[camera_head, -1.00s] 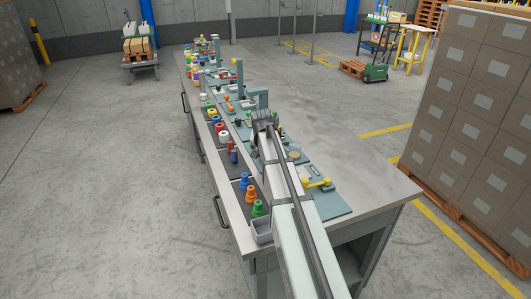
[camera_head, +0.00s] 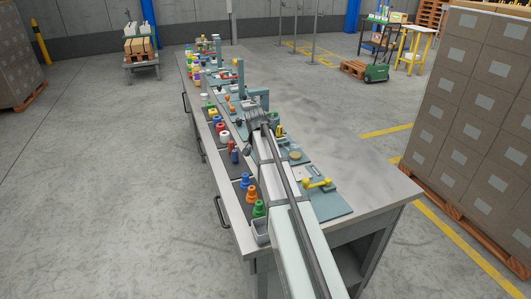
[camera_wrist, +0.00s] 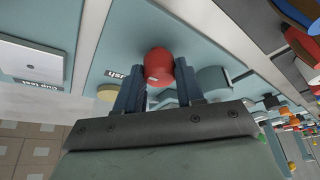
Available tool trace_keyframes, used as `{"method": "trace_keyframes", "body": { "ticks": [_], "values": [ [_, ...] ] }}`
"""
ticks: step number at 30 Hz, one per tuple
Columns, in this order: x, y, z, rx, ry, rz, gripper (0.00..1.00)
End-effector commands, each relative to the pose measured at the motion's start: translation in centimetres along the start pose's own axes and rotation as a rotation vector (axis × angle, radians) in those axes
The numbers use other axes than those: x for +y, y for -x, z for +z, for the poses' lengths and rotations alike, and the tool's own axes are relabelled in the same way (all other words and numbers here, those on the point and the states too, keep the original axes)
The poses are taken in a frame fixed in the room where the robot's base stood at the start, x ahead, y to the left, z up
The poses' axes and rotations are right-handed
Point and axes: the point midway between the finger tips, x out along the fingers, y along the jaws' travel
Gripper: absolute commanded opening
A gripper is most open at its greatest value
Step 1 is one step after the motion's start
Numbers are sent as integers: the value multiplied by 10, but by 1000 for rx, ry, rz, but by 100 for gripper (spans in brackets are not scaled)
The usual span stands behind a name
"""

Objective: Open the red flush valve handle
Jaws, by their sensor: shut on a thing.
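The red handle (camera_wrist: 159,66) shows in the wrist view as a rounded red knob above a pale teal panel. A partly hidden label ending in "ush" (camera_wrist: 113,75) is beside it. My gripper (camera_wrist: 160,82) has one dark finger on each side of the knob and is shut on it. The handle's lower part and its valve body are hidden behind the fingers. In the head view my gripper (camera_head: 258,119) is low over the teal stations at the middle of the bench, and the arm and hand hide most of the grasp.
The long grey bench (camera_head: 350,170) has clear space on its right. Coloured bottles and caps stand along its left edge. A yellow handle (camera_head: 317,184) is on a nearer teal plate. A teal upright post (camera_head: 240,76) stands just beyond my gripper. Stacked cartons (camera_head: 470,110) stand to the right.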

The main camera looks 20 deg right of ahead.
Motion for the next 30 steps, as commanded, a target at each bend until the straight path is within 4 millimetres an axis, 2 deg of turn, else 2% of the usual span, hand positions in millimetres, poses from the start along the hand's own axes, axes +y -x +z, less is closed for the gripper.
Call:
{"method": "trace_keyframes", "body": {
  "ticks": [2,3,10,20,23,30],
  "values": [
    [0,0,0,-1,-1,-1,7],
    [0,0,0,-1,-1,-1,41],
    [0,0,0,-1,0,-1,62],
    [0,4,0,0,1,-1,62],
    [0,13,0,0,1,-1,62],
    [0,52,0,2,0,-2,62]
  ]
}}
